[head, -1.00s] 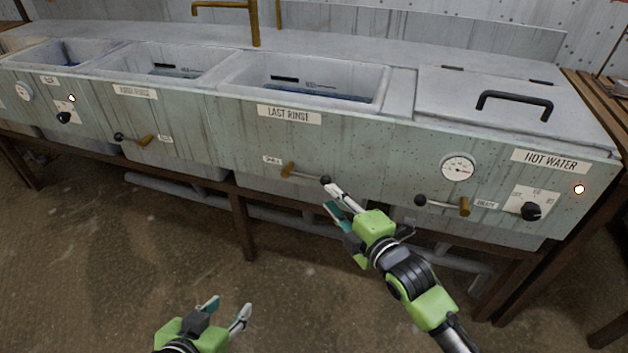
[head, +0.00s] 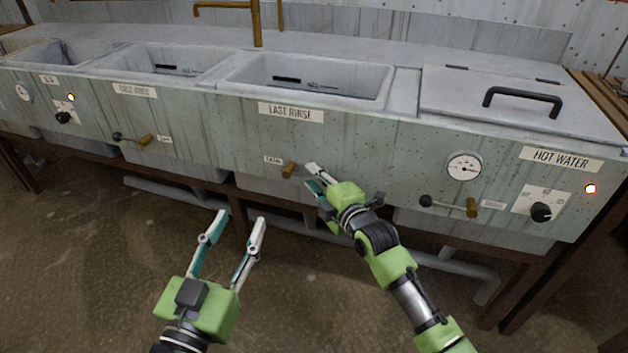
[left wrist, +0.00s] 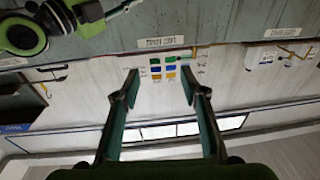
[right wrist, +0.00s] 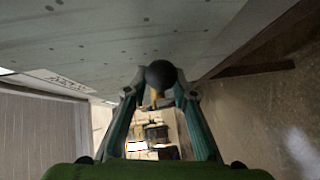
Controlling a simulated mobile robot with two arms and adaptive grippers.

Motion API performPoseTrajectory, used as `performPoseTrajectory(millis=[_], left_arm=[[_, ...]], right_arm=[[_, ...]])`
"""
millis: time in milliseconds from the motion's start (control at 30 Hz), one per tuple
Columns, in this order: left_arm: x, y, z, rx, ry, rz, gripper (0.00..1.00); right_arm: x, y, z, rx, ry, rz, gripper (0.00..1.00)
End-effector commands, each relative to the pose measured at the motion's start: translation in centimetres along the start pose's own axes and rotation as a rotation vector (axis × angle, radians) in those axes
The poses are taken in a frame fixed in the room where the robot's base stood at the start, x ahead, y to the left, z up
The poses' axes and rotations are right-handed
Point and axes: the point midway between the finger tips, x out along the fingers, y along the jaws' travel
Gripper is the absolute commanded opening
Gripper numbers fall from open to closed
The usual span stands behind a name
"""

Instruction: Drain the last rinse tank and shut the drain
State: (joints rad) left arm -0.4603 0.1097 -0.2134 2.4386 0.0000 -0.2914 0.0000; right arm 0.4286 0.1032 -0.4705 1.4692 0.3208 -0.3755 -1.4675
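The last rinse tank (head: 243,75) is the open basin above the LAST RINSE label (head: 290,112) in the head view. Dark marks show on its inner wall; I cannot tell the water level. Its drain lever has a brass hub (head: 288,170) on the front panel; the arm and knob are hidden behind my right gripper (head: 312,176) there. In the right wrist view the black ball knob (right wrist: 160,75) sits between the fingertips, which appear to touch both sides. My left gripper (head: 241,216) is open and empty, low in front of the tanks.
The hot water tank (head: 435,105) has a lid, and its own drain lever (head: 450,205) is right of my right arm. Another rinse tank (head: 105,67) with a similar lever (head: 135,139) is to the left. Pipes run below the panel.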

Motion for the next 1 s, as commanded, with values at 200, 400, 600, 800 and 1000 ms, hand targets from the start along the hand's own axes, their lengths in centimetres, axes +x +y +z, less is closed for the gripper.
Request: performPoseTrajectory(millis=[200,400,600,800,1000], left_arm=[[0.0,0.1,-0.3,-0.001,0.015,0.001,0.40],[0.0,0.0,-0.3,0.000,0.014,0.001,0.40],[0.0,0.0,-0.3,0.000,0.013,0.001,0.40],[0.0,0.0,-0.2,0.000,0.006,0.000,0.40],[-0.3,-0.3,2.0,0.001,-0.099,-0.006,0.40]], right_arm=[[0.2,0.1,0.0,0.000,0.000,0.001,0.25],[0.2,0.1,0.0,0.000,0.000,0.000,0.01],[0.1,0.0,0.1,0.000,-0.001,0.000,0.00],[0.2,0.1,0.1,-0.003,-0.002,-0.002,0.00],[0.5,0.5,0.4,-0.019,-0.007,-0.016,0.00]])
